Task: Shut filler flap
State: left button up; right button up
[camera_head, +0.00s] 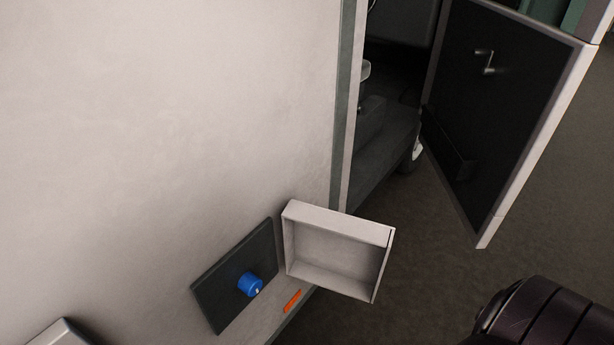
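The filler flap (336,250) is a pale, shallow box-shaped door that stands open, swung out from the vehicle's side, with its hollow inner face showing. To its left is the dark recessed filler panel (220,296) with a blue cap (249,285) on it. The flap stands apart from the panel, at its right edge. A dark rounded part of my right arm shows at the bottom right, well to the right of the flap. Neither gripper's fingers are in view.
The pale vehicle side wall (160,130) fills the left. A cab door (505,110) stands open at the upper right. An orange marker (292,301) sits below the flap. A pale object (62,333) shows at bottom left. Bare floor (425,265) lies right of the flap.

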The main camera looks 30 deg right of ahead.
aim_at(347, 255)
jog(key=l+u, duration=0.2)
jog(key=u, duration=0.25)
jog(key=l+u, duration=0.2)
jog(key=u, duration=0.3)
jog(key=k+l+u, duration=0.15)
jog(key=l, duration=0.3)
jog(key=k+l+u, duration=0.15)
jog(key=l, duration=0.3)
jog(key=k+l+u, duration=0.1)
jog(key=l, duration=0.3)
jog(key=k+l+u, duration=0.15)
jog(key=l, duration=0.25)
jog(key=k+l+u, duration=0.15)
jog(key=l, duration=0.25)
jog(key=k+l, duration=0.25)
jog(key=l, duration=0.15)
jog(key=k+l, duration=0.2)
jog(key=l, duration=0.15)
